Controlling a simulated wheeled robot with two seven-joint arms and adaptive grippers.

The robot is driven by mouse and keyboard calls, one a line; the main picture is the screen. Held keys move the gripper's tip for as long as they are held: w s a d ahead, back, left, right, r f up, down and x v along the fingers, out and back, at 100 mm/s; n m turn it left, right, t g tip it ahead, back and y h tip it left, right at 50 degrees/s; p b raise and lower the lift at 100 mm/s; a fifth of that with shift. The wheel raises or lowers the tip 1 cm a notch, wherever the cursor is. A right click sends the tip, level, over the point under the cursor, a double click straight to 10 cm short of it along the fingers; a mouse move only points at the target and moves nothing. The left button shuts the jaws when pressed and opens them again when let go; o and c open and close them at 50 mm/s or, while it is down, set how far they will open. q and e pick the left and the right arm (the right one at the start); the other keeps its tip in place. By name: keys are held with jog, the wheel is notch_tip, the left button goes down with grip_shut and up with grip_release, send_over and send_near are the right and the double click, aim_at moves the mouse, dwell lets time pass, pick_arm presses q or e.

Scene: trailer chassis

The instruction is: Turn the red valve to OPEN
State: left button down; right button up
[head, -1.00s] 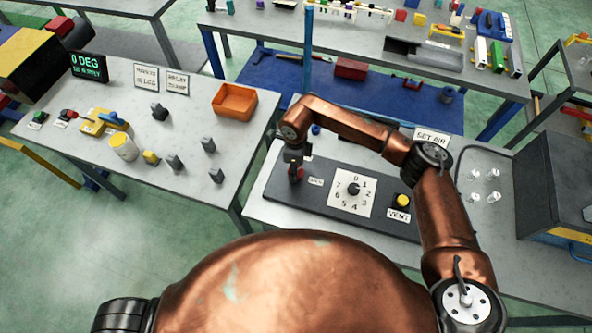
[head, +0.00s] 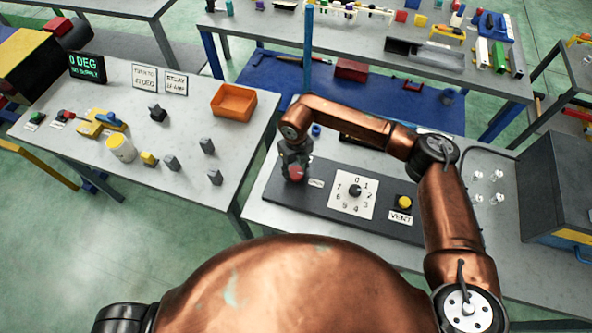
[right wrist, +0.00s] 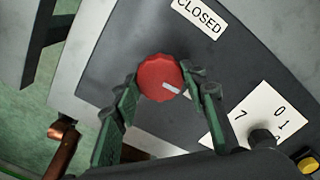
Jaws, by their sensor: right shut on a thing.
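The red valve (head: 296,172) is a round ribbed knob at the left end of the dark panel (head: 317,199). In the right wrist view the red valve (right wrist: 160,77) carries a white pointer mark that runs toward its lower right edge. A CLOSED label (right wrist: 198,14) is on the panel above it. My right gripper (head: 295,170) is at the knob, with one finger on each side of it in the right wrist view (right wrist: 160,85), shut on it. I cannot see an OPEN label clearly. My left gripper is not in view.
A numbered dial (head: 353,195) and a yellow VENT button (head: 404,202) sit on the same panel, right of the valve. A bench at left holds an orange tray (head: 233,102), a green-lettered display (head: 87,65) and several small blocks. A dark box (head: 560,185) stands at right.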

aim_at(296, 172)
jog(key=shift+m, duration=0.5)
jog(key=o, duration=1.2)
jog(key=shift+c, duration=0.2)
notch_tip(296, 172, up, 12)
